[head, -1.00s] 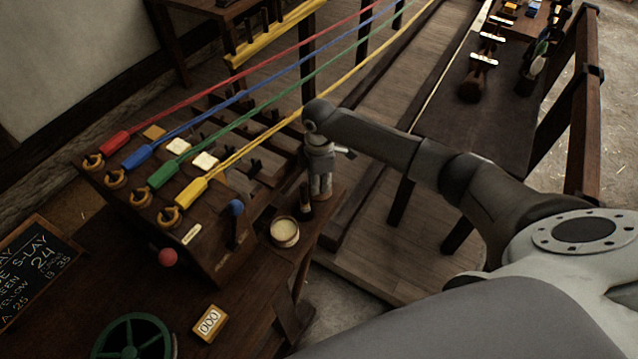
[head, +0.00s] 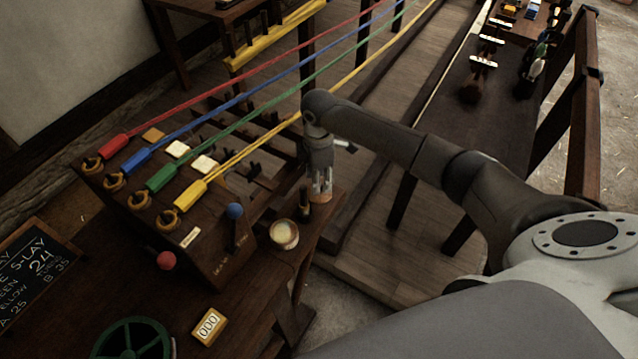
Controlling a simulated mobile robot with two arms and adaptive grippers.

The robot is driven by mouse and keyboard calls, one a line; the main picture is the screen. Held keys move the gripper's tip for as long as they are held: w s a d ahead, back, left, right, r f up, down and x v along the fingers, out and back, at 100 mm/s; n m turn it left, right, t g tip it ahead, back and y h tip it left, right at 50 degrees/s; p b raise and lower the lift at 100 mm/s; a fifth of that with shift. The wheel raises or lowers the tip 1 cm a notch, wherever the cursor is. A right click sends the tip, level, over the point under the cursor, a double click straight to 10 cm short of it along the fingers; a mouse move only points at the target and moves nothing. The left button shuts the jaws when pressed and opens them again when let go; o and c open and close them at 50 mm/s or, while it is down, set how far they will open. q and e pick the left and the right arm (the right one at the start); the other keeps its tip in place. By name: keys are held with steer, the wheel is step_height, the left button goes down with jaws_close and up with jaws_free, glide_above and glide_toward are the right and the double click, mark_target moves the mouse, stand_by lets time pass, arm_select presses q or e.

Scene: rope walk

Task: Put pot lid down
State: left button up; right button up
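My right gripper (head: 321,186) points straight down over the right end of the wooden bench. Its fingertips are right above a small round brown lid (head: 321,198), which appears to rest on the bench top. The fingers are too small and dark to tell whether they still grip the lid or stand apart around it. An open pot (head: 284,235) with pale cream contents stands on the bench, left of and nearer than the lid. My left gripper is not in view.
A dark upright tool (head: 304,205) stands between pot and lid. A yellow counter (head: 209,327) and green wheel (head: 133,340) are in front.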

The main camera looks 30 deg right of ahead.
step_height(320, 180, up, 9)
steer(key=shift+b, duration=0.4)
stand_by(0.4)
